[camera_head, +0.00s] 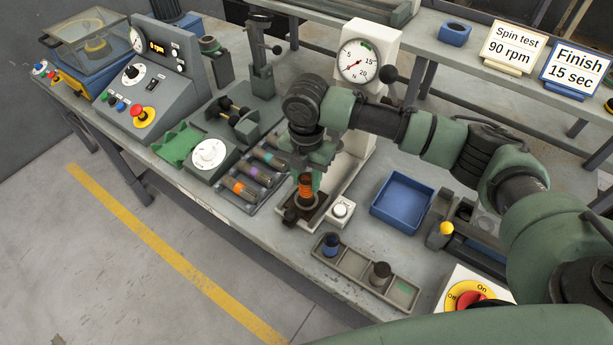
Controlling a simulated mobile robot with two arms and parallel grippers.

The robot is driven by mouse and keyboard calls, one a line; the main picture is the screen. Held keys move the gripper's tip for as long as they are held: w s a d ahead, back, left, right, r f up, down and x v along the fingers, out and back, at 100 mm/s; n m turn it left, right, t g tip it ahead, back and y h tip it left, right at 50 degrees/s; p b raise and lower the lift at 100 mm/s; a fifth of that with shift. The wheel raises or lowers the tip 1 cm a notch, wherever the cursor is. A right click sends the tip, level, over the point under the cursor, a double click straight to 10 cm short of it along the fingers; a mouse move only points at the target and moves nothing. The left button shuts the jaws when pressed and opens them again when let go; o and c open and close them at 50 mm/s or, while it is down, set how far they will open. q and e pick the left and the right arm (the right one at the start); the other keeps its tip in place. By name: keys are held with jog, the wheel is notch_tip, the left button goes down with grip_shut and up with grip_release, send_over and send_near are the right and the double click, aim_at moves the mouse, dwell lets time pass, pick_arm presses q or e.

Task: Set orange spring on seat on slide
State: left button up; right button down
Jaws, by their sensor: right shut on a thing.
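The orange spring (306,188) stands upright at the slide, below the press with the round dial. My right gripper (309,174) reaches down from above and is shut on the spring. The slide (291,216) is a dark brown plate on the press's pale base. A ring-shaped seat (305,203) shows on it around or just below the spring's lower end. I cannot tell whether the spring touches the seat. My left gripper is not in view.
The dial press (368,38) rises behind my right gripper. A rack with coloured cylinders (239,188) lies to the left. A white knob block (341,211), blue tray (403,202) and grey compartment tray (354,266) are to the right and front. A red stop button (471,300) sits lower right.

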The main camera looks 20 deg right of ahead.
jog(key=shift+f+b, duration=0.3)
jog(key=shift+f, duration=1.1)
jog(key=c, duration=0.9)
grip_release()
notch_tip(320, 180, up, 8)
jog(key=shift+f+b, duration=0.15)
jog(key=shift+b, duration=0.65)
